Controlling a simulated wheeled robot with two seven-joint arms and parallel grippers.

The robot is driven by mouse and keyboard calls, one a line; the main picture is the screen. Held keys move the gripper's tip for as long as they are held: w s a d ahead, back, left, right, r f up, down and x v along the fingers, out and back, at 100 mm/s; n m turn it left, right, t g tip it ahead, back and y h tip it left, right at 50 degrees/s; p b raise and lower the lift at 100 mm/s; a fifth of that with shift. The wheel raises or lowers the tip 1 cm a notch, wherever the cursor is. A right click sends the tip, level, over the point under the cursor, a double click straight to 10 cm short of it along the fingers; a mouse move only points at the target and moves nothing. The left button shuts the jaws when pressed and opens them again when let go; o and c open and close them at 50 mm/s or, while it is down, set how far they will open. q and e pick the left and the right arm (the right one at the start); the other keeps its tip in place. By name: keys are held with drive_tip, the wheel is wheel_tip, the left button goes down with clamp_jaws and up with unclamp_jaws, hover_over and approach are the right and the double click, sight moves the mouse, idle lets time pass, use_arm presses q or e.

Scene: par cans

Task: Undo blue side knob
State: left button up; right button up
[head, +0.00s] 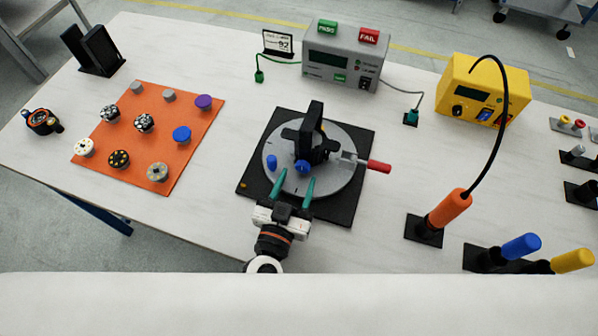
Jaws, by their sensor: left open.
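A black par can fixture (314,125) stands on a round grey turntable plate (336,186) on a black square base. A blue side knob (303,167) sits low on the fixture's near side. My left gripper (293,186) comes in from the near edge with its two teal fingers spread apart. The fingertips are just short of the blue knob, one to each side of it in the picture; I cannot tell whether they touch it. Another blue peg (271,162) stands on the plate to the left. My right gripper is not in view.
An orange mat (185,103) with several knobs lies to the left. A grey PASS/FAIL tester (345,55) and a yellow station (487,90) stand at the back. An orange-handled tool (449,208) stands to the right. A red handle (379,167) sticks out from the plate.

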use_arm(q)
drive_tip(key=shift+x, duration=0.85)
drive_tip(key=shift+w+d, duration=0.1)
drive_tip(key=shift+w, duration=0.1)
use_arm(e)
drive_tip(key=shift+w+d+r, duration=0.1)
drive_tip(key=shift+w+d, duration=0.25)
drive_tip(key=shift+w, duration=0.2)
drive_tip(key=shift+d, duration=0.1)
use_arm(q)
drive_tip(key=c, duration=1)
drive_tip(key=shift+r+n+p, duration=0.15)
drive_tip(key=shift+n+p, duration=0.35)
drive_tip(key=shift+n, duration=0.2)
drive_tip(key=n, duration=0.2)
drive_tip(key=shift+n+p, duration=0.35)
drive_tip(key=shift+n, duration=0.05)
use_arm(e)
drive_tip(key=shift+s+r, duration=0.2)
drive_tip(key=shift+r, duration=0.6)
use_arm(q)
drive_tip(key=o, duration=1)
